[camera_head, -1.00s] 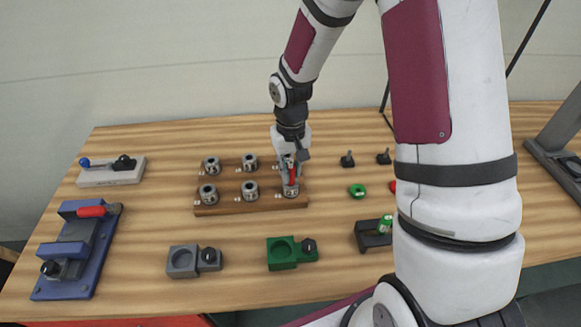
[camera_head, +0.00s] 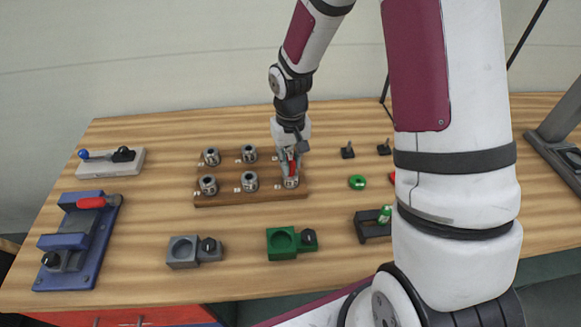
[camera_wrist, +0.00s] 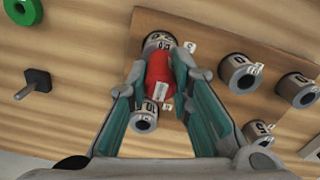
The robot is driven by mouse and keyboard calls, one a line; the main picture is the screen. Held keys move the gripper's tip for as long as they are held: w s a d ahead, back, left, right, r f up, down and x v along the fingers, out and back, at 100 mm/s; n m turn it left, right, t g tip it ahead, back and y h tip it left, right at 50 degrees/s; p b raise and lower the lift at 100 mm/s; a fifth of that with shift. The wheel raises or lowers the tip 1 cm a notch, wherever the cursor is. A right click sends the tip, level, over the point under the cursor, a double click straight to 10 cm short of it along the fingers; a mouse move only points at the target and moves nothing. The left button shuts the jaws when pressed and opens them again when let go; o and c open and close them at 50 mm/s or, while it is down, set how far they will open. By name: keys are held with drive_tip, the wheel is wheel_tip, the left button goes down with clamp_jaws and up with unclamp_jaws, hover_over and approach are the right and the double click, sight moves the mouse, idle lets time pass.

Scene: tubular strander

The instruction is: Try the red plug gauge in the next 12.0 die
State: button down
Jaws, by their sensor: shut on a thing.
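My gripper (camera_head: 291,165) is shut on the red plug gauge (camera_wrist: 160,70), with one finger on each side of its red handle. The gauge also shows as a small red patch in the head view (camera_head: 292,168). It stands over the front right die (camera_head: 291,183), which also shows in the wrist view (camera_wrist: 158,41). The gauge's lower end is hidden, so I cannot tell whether it is inside the bore. Another die (camera_wrist: 145,117) lies close to a finger in the wrist view. Several metal dies with small labels sit in two rows on the wooden board (camera_head: 228,198).
Grey (camera_head: 182,252) and green (camera_head: 281,243) fixtures stand in front of the board. A blue vise-like fixture (camera_head: 75,245) is at left. A green ring (camera_head: 357,182) and black pegs (camera_head: 347,150) lie to the right. Bare table lies between these.

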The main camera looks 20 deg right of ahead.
drive_tip(key=shift+r, duration=0.1)
drive_tip(key=shift+r+p, duration=1.45)
drive_tip(key=shift+r, duration=2.15)
